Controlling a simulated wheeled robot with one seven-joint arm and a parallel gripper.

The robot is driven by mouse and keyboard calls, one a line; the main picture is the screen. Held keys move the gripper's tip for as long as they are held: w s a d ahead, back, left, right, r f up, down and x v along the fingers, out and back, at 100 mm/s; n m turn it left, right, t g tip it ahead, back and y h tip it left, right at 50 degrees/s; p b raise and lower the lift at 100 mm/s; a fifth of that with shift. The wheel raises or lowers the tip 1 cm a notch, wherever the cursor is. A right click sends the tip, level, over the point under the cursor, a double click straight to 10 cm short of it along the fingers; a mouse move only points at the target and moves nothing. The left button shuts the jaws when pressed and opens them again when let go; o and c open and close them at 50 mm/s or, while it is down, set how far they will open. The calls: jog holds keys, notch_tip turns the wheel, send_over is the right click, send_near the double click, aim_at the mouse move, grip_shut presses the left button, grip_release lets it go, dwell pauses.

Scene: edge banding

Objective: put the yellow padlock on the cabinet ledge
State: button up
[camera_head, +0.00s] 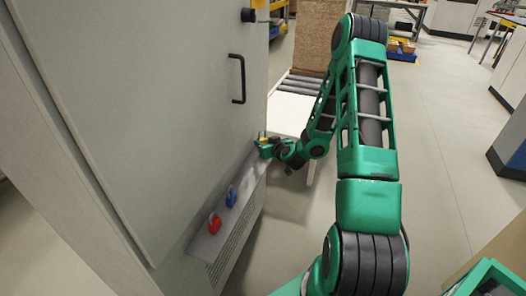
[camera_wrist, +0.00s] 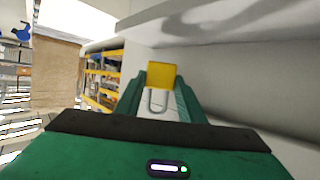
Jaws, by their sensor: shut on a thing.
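The yellow padlock (camera_wrist: 161,75) is between my gripper's fingertips in the wrist view, with its body outward and its metal shackle toward the palm. My gripper (camera_head: 262,140) is shut on it. In the head view the gripper is at the far end of the cabinet ledge (camera_head: 206,244), beside the cabinet (camera_head: 165,120). Only a small bit of yellow shows there. I cannot tell whether the padlock touches the ledge.
A red padlock (camera_head: 214,224) and a blue padlock (camera_head: 231,197) stand on the ledge, nearer than my gripper. A black door handle (camera_head: 238,79) sticks out above. A brown block stack (camera_head: 319,36) stands behind my arm. Open floor (camera_head: 440,130) lies to the right.

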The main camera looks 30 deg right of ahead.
jog(key=shift+f, duration=1.4)
jog(key=shift+w+a+f, duration=0.15)
jog(key=shift+f, duration=0.35)
jog(key=o, duration=1.1)
jog(key=shift+f, duration=0.1)
